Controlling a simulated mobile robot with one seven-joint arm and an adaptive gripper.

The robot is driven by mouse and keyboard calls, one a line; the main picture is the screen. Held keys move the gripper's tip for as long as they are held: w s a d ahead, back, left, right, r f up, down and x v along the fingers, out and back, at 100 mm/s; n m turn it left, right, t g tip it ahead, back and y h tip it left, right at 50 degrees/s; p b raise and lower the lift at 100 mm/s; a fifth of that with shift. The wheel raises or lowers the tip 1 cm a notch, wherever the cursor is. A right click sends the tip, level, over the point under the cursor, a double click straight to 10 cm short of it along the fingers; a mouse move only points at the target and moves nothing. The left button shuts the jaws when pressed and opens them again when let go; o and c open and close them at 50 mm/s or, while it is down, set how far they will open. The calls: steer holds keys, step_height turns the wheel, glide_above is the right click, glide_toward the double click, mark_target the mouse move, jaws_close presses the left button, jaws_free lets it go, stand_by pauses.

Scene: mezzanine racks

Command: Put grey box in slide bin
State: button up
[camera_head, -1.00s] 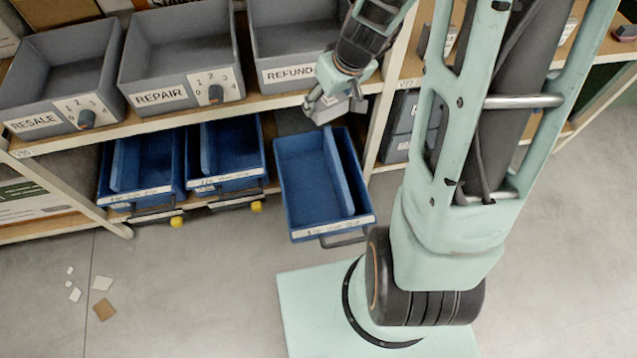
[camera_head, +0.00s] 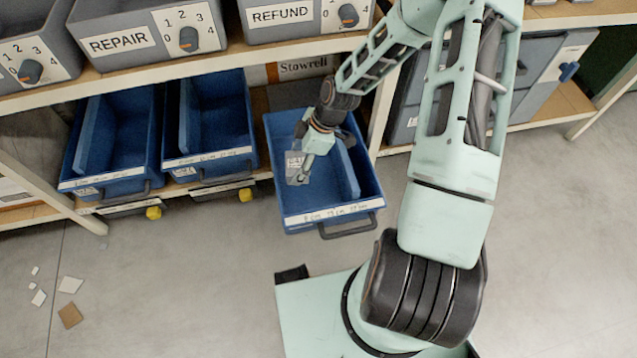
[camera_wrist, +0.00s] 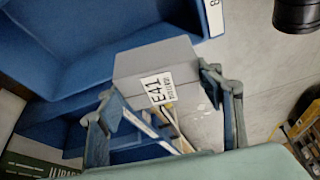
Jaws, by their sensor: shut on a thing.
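The grey box (camera_wrist: 183,62) with a white E41 label is between my gripper's fingers in the wrist view. My gripper (camera_head: 302,160) is shut on it, over the left compartment of the pulled-out blue slide bin (camera_head: 352,207) in the head view. The box (camera_head: 297,168) shows there beside the fingertips, low over or inside the bin. I cannot tell whether it touches the bin floor. A lengthwise divider splits this bin, and its right compartment looks empty. The blue bin wall (camera_wrist: 75,62) also shows in the wrist view.
Two more blue bins (camera_head: 112,160) (camera_head: 208,130) sit to the left on the same shelf. Grey bins marked REPAIR (camera_head: 150,40) and REFUND (camera_head: 290,18) stand on the shelf above. A rack post (camera_head: 382,105) stands right of the slide bin. Paper scraps (camera_head: 69,285) lie on the floor.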

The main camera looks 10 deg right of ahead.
steer(key=n+b, duration=0.2)
steer(key=b, duration=0.1)
glide_above(288, 207)
steer(key=d, duration=0.2)
step_height(288, 207, down, 6)
steer(key=r, duration=0.1)
steer(key=shift+g, duration=0.3)
step_height(288, 207, down, 18)
steer(key=b, duration=0.5)
steer(key=shift+b, duration=0.3)
steer(key=shift+f, duration=0.25)
steer(key=o, duration=1.3)
steer(key=shift+r, duration=0.1)
steer(key=shift+r, duration=0.1)
steer(key=p+v, duration=0.3)
steer(key=v, duration=0.9)
steer(key=shift+s+a+r+p, duration=0.1)
steer(key=shift+p, duration=0.3)
